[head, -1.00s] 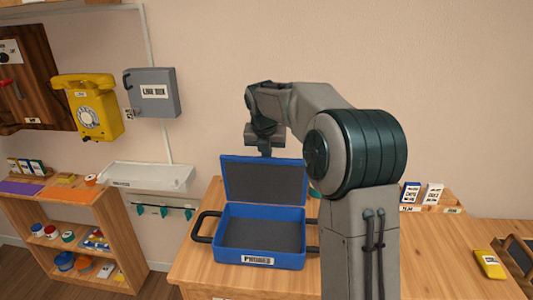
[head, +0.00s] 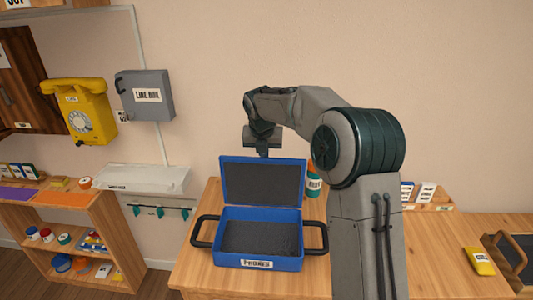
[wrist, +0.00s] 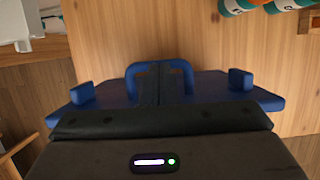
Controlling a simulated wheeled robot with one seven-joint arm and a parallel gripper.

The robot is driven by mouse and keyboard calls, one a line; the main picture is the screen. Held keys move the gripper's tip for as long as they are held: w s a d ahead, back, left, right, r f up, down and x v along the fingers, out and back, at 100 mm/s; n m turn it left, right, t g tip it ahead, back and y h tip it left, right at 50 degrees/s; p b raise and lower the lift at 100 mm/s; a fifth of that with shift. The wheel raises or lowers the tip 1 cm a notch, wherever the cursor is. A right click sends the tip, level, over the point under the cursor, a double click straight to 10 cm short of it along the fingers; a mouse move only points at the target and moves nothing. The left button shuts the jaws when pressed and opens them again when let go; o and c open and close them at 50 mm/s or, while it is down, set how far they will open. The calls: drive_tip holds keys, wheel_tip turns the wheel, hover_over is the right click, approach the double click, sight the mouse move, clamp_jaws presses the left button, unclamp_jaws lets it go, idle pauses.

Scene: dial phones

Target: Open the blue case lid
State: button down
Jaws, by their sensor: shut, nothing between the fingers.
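The blue case (head: 258,262) stands on the wooden table with its lid (head: 262,184) raised about upright at the back. Its dark grey padded inside shows and looks empty. A label reading "PHONES" is on the front, and black handles stick out at both sides. My gripper (head: 263,152) is just above the lid's top edge, pointing down; its fingertips are partly hidden behind the lid. In the wrist view, a blue handle-like loop and blue corners of the case (wrist: 215,82) show beyond my gripper's dark body. My gripper is shut and empty.
The wooden table (head: 200,262) has free room left of the case. A small bottle (head: 314,184) stands behind the case at right. A yellow dial phone (head: 82,110) and a grey line box (head: 146,96) hang on the wall. A yellow object (head: 479,261) lies far right.

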drive_tip(key=shift+d+r, duration=0.1)
drive_tip(key=shift+r, duration=0.1)
drive_tip(key=w+d+p+v, duration=0.1)
drive_tip(key=p+v, duration=0.7)
drive_tip(key=s+d+r+m, duration=0.2)
drive_tip(key=s+r+m, duration=0.45)
drive_tip(key=s, duration=0.25)
drive_tip(key=s+d+f+m, duration=0.2)
drive_tip(key=s+d+m, duration=0.1)
drive_tip(key=s+m, duration=1)
drive_tip(key=s+d+f+m, duration=0.2)
drive_tip(key=s+d+m, duration=0.2)
drive_tip(key=s+m, duration=1)
drive_tip(key=shift+s+y, duration=0.4)
drive_tip(key=shift+s, duration=0.75)
